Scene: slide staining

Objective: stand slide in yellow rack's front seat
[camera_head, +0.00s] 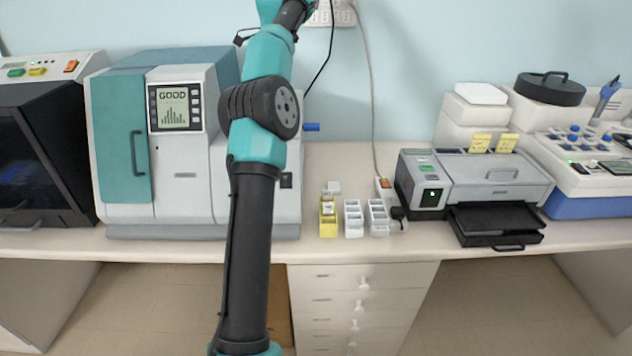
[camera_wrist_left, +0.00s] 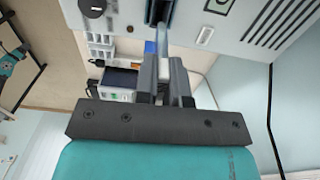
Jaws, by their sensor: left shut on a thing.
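The yellow rack (camera_head: 328,228) stands on the bench in the middle of the head view, to the right of the big teal-and-white machine. A small white piece shows in its upper part; I cannot tell what each seat holds. My left gripper (camera_wrist_left: 164,60) shows in the left wrist view, shut on a thin bluish strip, the slide (camera_wrist_left: 162,38), which points away from the fingers. The gripper is close to a pale machine body there. My right gripper is not in view.
Two white racks (camera_head: 353,232) (camera_head: 377,230) stand right of the yellow one. The teal-and-white machine (camera_head: 185,205) is partly behind my arm; a blue piece (camera_head: 312,127) juts out near its right side. A printer (camera_head: 490,180) stands farther right. The bench front edge is close before the racks.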

